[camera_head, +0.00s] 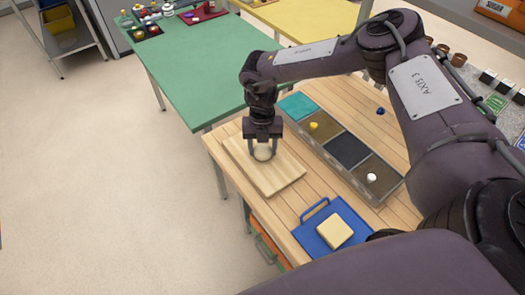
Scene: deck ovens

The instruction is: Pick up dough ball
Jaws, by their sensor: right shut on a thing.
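The dough ball (263,152) is a pale, round lump at the wooden board (283,181) on the wooden table. My right gripper (263,154) points down over the board, with its two fingers on either side of the dough ball, shut on it. I cannot tell whether the ball still touches the board. My left gripper is not in view.
A compartment tray (347,150) lies right of the board, with a yellow and a white item in it. A blue tray (318,212) with a pale block (334,231) is at the near edge. A green table (205,70) stands behind.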

